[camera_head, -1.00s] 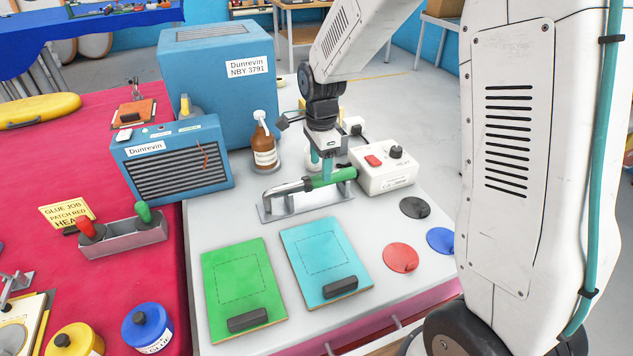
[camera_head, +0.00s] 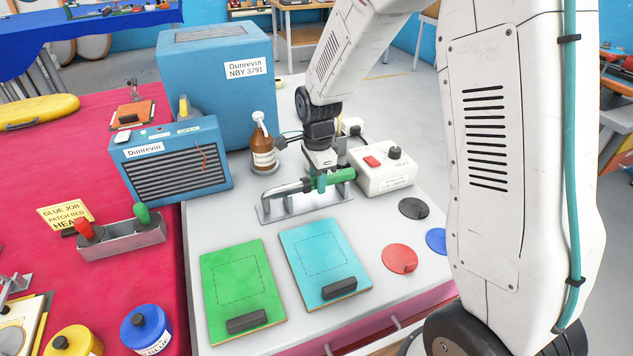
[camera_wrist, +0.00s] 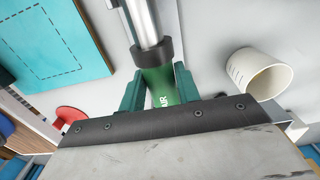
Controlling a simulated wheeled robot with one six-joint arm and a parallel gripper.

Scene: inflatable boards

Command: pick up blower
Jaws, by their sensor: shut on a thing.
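The blower (camera_head: 330,180) has a green handle and a bent metal nozzle that points left. It lies along a metal stand (camera_head: 305,206) on the light grey worktop. My gripper (camera_head: 318,181) comes down on the green handle from above. In the wrist view my gripper (camera_wrist: 160,90) has its green fingers on both sides of the blower's green handle (camera_wrist: 162,88), with the black collar and metal tube beyond. It is shut on the handle. The blower still appears to be at the stand; I cannot tell if it touches it.
A white control box (camera_head: 382,172) stands right of the blower, and a brown pump bottle (camera_head: 263,150) behind it. Green (camera_head: 243,290) and cyan (camera_head: 318,258) boards lie in front. Red (camera_head: 400,258) and dark discs (camera_head: 413,208) lie at right. A white cup (camera_wrist: 262,72) shows in the wrist view.

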